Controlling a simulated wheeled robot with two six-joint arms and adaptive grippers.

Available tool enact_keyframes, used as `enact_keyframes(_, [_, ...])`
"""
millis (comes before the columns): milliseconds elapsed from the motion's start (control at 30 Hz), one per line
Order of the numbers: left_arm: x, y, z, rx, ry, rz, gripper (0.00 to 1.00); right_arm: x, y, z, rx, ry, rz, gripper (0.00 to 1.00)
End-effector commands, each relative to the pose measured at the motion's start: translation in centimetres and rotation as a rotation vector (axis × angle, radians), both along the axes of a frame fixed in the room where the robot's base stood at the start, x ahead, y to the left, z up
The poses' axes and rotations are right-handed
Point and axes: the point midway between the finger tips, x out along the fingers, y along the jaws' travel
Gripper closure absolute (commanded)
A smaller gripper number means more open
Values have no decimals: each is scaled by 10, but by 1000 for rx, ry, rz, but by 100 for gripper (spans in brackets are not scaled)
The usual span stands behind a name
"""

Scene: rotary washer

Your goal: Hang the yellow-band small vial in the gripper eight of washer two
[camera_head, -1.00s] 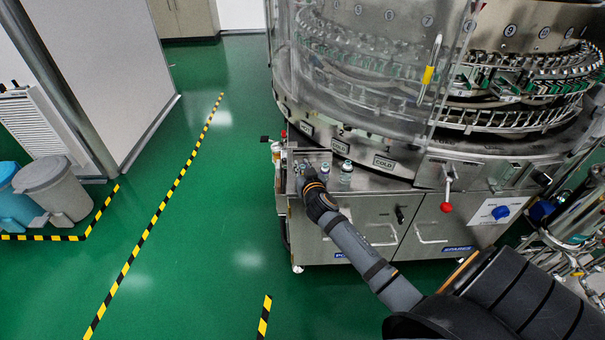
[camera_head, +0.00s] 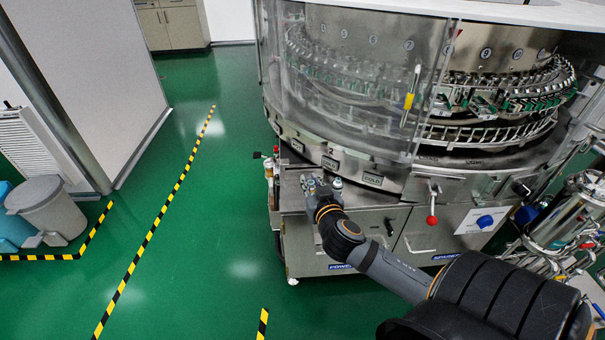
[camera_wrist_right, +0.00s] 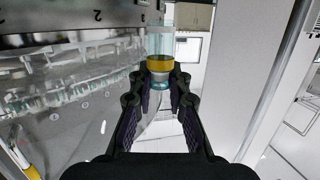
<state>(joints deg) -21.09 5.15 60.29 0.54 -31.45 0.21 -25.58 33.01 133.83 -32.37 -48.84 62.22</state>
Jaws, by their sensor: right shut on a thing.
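The yellow-band vial (camera_wrist_right: 160,62) is clear glass with a yellow band near its gripped end. My right gripper (camera_wrist_right: 160,82) is shut on it, and the vial sticks out beyond the fingertips in the right wrist view. In the head view my right gripper (camera_head: 318,188) is over the steel ledge at the front left of the rotary washer (camera_head: 360,140). The held vial is too small to make out there. The washer's ring of vial grippers (camera_head: 500,92) runs behind a clear guard under round number plates. My left gripper is out of view.
A small vial (camera_head: 337,183) with a bluish top stands on the ledge beside my right gripper. The clear guard (camera_head: 375,70) curves around the washer's left front. A red-knobbed lever (camera_head: 431,219) sticks out at the front. Green floor to the left is open.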

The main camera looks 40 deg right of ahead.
Motion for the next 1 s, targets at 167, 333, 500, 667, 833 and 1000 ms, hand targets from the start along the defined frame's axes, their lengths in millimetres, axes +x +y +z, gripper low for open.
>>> enact_keyframes(167, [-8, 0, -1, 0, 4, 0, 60, -13, 3, 6, 0, -1, 1, 98])
enact_keyframes(333, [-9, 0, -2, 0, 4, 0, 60, -13, 3, 6, 1, -1, 0, 98])
enact_keyframes(500, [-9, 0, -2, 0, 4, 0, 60, -13, 5, 4, 1, -1, 8, 98])
enact_keyframes(667, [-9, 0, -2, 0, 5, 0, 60, -7, 29, -9, 8, 0, 107, 98])
enact_keyframes(833, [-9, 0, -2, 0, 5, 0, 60, 2, 80, -12, 7, -6, 326, 98])
enact_keyframes(1000, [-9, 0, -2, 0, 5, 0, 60, 6, 111, -3, 6, -7, 456, 98])
